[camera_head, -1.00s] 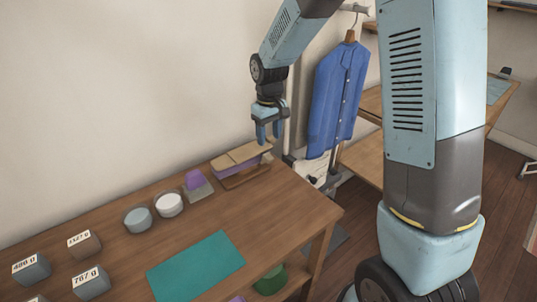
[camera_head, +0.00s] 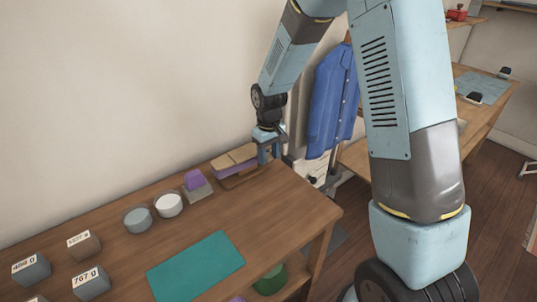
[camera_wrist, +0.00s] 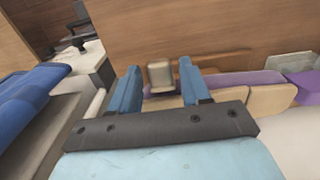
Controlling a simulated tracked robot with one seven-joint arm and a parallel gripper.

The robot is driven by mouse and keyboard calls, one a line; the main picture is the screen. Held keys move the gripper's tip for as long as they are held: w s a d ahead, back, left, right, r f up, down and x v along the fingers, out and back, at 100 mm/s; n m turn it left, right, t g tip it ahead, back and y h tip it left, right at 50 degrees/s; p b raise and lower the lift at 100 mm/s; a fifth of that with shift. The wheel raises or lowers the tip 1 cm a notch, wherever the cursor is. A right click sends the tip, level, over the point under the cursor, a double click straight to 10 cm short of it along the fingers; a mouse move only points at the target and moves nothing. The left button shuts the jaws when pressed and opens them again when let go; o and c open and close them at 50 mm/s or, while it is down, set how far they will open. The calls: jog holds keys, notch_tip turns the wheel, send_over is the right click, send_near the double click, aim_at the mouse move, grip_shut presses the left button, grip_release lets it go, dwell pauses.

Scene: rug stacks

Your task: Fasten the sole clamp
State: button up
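The sole clamp (camera_head: 234,160), with tan pads over a purple layer on a wooden base, lies at the back right of the workbench. In the wrist view its tan pads (camera_wrist: 267,101) and purple strip (camera_wrist: 232,80) extend to the right. My gripper (camera_head: 269,156) is low at the clamp's right end. In the wrist view its blue fingers (camera_wrist: 160,70) are apart. A small beige-grey block (camera_wrist: 160,77) shows between or just beyond them; I cannot tell whether they touch it. My gripper hides the clamp's right end in the head view.
On the workbench (camera_head: 285,205) are a purple block on a grey base (camera_head: 194,182), two round tubs (camera_head: 168,204), a teal mat (camera_head: 195,266) and several weight-labelled blocks (camera_head: 88,283). A blue shirt (camera_head: 333,98) hangs behind. The bench's front right is clear.

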jog(key=c, duration=0.8)
jog(key=shift+w, duration=0.1)
jog(key=shift+w+a+r+g+h, duration=0.15)
jog(key=shift+w+a+g+h, duration=0.1)
jog(key=shift+g+h, duration=0.25)
jog(key=shift+w+a+r+g+h, duration=0.15)
jog(key=shift+w+g+h, duration=0.15)
jog(key=shift+g, duration=0.4)
jog(key=o, duration=1)
jog(key=shift+c, duration=0.2)
